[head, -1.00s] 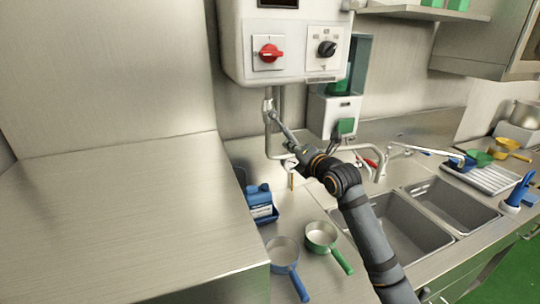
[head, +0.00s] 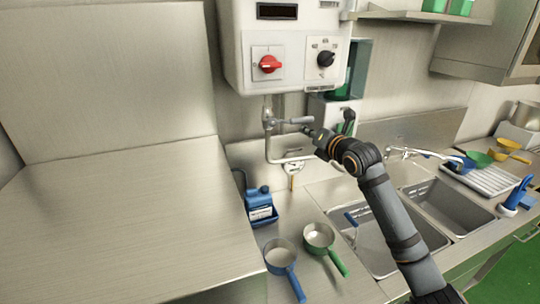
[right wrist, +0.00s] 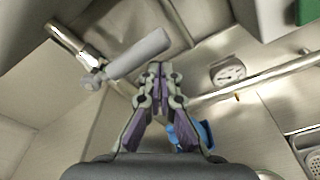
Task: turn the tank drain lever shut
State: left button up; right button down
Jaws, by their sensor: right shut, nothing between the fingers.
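The white tank (head: 290,70) hangs on the wall with a red knob and a black knob on its front. Its drain pipe (head: 268,148) runs down below it and bends right. The grey drain lever (head: 290,121) sits on this pipe and points right, nearly level. In the right wrist view the lever (right wrist: 140,55) slants up to the right, just beyond my fingertips. My right gripper (head: 308,130) is shut and empty, close to the lever's free end. I cannot tell whether they touch. My left gripper is not in view.
A dial gauge (head: 293,168) hangs by the pipe. Sinks (head: 450,207) lie to the right. A large steel surface (head: 120,220) fills the left.

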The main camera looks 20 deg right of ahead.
jog(key=shift+r, duration=0.45)
jog(key=shift+r, duration=0.3)
jog(key=s+f+b, duration=0.3)
jog(key=s+b, duration=0.6)
jog(key=b, duration=0.6)
jog(key=shift+d+f, duration=0.15)
jog(key=shift+d, duration=0.05)
